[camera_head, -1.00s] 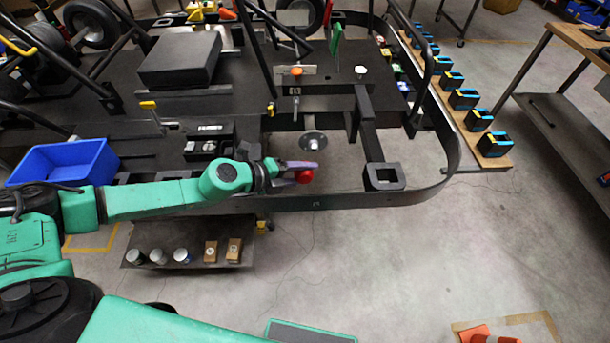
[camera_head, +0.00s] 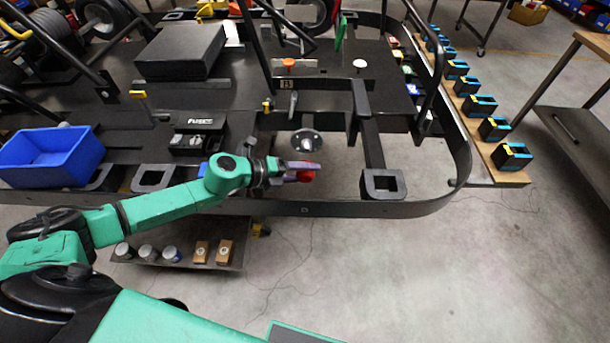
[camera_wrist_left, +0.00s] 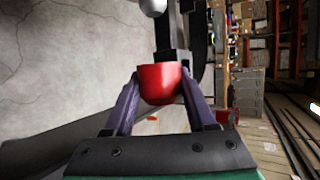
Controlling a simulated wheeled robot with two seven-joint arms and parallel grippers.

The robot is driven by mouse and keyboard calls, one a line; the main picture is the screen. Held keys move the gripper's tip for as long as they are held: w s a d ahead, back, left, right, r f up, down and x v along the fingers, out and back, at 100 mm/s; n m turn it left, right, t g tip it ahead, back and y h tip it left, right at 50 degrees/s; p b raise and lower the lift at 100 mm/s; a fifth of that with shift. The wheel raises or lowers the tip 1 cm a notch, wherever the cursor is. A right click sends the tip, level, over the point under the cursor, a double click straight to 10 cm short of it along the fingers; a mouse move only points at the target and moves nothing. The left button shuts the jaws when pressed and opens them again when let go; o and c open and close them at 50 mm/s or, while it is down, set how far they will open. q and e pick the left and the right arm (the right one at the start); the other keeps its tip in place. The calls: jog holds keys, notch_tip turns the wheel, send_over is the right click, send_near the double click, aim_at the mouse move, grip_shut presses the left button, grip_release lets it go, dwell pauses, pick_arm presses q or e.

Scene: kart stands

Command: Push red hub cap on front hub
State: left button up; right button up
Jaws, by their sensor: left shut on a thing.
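My left gripper (camera_head: 300,172) is shut on the red hub cap (camera_head: 305,176), above the near rail of the kart frame. In the left wrist view the red hub cap (camera_wrist_left: 160,84) sits between the two purple fingers of the gripper (camera_wrist_left: 160,100). The front hub (camera_head: 306,141) is a grey disc with a light stub in the middle, a little beyond the cap in the head view. The cap is apart from the hub. In the left wrist view a pale rounded end, perhaps the hub's stub (camera_wrist_left: 153,6), shows at the top edge. My right gripper is not in view.
The black kart frame rail (camera_head: 400,208) curves around the front. A blue bin (camera_head: 52,158) stands at the left. A low shelf (camera_head: 180,255) holds several cans and wooden blocks. Several black-and-blue boxes (camera_head: 512,156) line a board at the right.

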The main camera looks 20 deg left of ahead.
aim_at(303, 149)
pick_arm(q)
jog(key=w, duration=0.2)
jog(key=w+a, duration=0.1)
jog(key=w, duration=0.1)
jog(key=shift+w+b, duration=0.25)
jog(key=shift+b, duration=0.1)
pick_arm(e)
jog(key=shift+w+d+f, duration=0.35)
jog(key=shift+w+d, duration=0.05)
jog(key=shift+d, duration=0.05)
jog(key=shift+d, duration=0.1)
pick_arm(q)
jog(key=shift+p, duration=0.35)
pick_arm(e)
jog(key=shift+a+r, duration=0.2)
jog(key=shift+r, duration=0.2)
pick_arm(q)
jog(key=shift+w+a, duration=0.1)
jog(key=shift+w, duration=0.2)
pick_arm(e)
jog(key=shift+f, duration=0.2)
pick_arm(q)
jog(key=shift+w+a+b, duration=0.1)
jog(key=shift+w+b, duration=0.2)
jog(key=shift+w, duration=0.05)
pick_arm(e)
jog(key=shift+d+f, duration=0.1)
